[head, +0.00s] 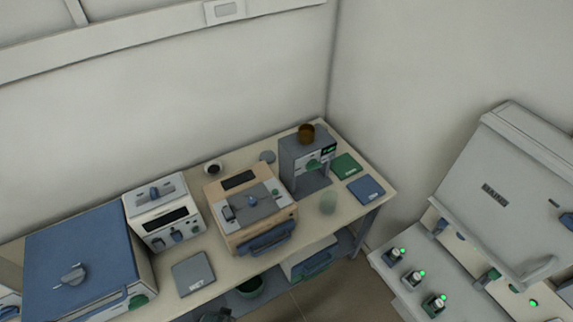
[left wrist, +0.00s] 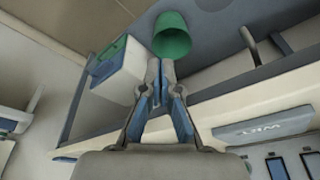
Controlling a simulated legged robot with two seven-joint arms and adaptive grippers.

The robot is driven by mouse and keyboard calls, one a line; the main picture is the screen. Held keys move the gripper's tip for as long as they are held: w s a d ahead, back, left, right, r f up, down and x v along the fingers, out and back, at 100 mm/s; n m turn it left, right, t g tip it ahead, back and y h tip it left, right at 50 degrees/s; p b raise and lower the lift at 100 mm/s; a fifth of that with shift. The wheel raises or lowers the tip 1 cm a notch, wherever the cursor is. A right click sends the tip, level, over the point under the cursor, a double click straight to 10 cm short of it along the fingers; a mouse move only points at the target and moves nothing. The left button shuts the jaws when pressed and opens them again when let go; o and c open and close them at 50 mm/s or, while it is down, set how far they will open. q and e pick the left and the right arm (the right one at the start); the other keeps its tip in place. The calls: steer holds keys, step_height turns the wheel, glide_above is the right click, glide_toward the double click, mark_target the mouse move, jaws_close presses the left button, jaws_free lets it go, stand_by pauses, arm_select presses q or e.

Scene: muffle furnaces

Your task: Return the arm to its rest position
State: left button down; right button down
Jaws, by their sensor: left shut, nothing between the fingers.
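My left gripper (left wrist: 160,66) is in the left wrist view, with its fingers together and nothing held between them. It appears beside the bench's front edge, with the lower shelf beyond the fingertips. A green cup (left wrist: 172,36) shows just past the fingertips, apparently on the shelf; the gap between them is hard to judge. A dark shape at the bottom edge of the head view may be part of my left arm, but I cannot tell. My right gripper is in neither view.
The bench (head: 228,268) carries a blue-topped furnace (head: 95,250), a white unit (head: 160,205), a beige furnace (head: 232,222) and a grey device (head: 300,155). A white box (head: 309,258) stands on the lower shelf. A large grey machine (head: 500,200) stands right, across open floor.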

arm_select(q)
steer(key=s+a+f+g+b, duration=0.15)
steer(key=s+f, duration=0.25)
steer(key=f, duration=0.8)
steer(key=s+d+f+t+b, duration=0.15)
steer(key=s+f, duration=0.25)
steer(key=f, duration=0.8)
steer(key=s+a+f+g+b, duration=0.1)
steer(key=s+a+f+b, duration=0.1)
steer(key=s+f, duration=0.8)
steer(key=s+a, duration=0.1)
steer(key=s, duration=0.2)
steer(key=shift+a+g+b, duration=0.2)
steer(key=shift+g+b, duration=0.1)
steer(key=shift+g, duration=0.1)
steer(key=shift+w+f, duration=0.1)
